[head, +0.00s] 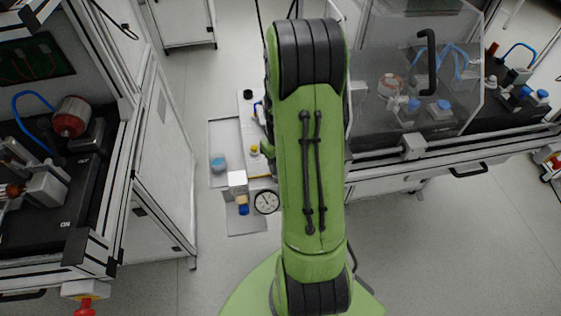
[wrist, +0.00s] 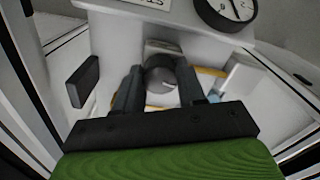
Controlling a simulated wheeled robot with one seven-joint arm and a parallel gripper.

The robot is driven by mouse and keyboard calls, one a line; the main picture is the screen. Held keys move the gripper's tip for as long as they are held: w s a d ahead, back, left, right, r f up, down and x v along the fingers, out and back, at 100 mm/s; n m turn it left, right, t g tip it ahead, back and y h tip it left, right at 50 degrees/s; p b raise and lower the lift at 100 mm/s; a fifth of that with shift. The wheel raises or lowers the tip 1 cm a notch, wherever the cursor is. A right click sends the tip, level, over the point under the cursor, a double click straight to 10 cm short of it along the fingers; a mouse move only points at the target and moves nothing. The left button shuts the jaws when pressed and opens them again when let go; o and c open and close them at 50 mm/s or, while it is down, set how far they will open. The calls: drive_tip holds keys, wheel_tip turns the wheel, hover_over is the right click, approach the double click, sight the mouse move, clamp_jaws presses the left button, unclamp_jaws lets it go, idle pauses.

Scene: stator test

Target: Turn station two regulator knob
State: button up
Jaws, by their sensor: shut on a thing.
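A grey round knob (wrist: 161,74) sits between the two dark fingers of my gripper (wrist: 158,82) in the wrist view. The gripper is shut on this knob, with one finger on each side. A round white pressure gauge (wrist: 226,10) with a black rim is above and to the right of the knob. The gauge (head: 266,201) also shows in the head view, just left of my green arm. My arm hides the gripper and the held knob in the head view. No station label is readable.
A white block with a blue knob (head: 243,209) is left of the gauge. A black part (wrist: 83,81) stands left of my fingers. A cabinet (head: 160,160) is on the left and a clear-covered bench (head: 415,85) on the right. Grey floor (head: 440,240) is open at lower right.

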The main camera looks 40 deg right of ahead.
idle(0.3)
drive_tip(key=o, duration=1.1)
drive_tip(key=shift+c, duration=0.2)
drive_tip(key=shift+r, duration=0.1)
wheel_tip(320, 180, up, 16)
drive_tip(key=p, duration=0.5)
drive_tip(key=shift+f, duration=0.2)
drive_tip(key=s+a+r+n+t+p, duration=0.15)
drive_tip(key=a+r+p, duration=0.25)
drive_tip(key=a+r, duration=0.65)
drive_tip(key=s+a+r+t+p, duration=0.2)
drive_tip(key=s+a+r+t, duration=0.2)
drive_tip(key=s+a, duration=0.5)
wheel_tip(320, 180, up, 2)
drive_tip(key=shift+s+a+r+n, duration=0.2)
drive_tip(key=shift+s+a+n, duration=0.05)
drive_tip(key=shift+a+n, duration=0.1)
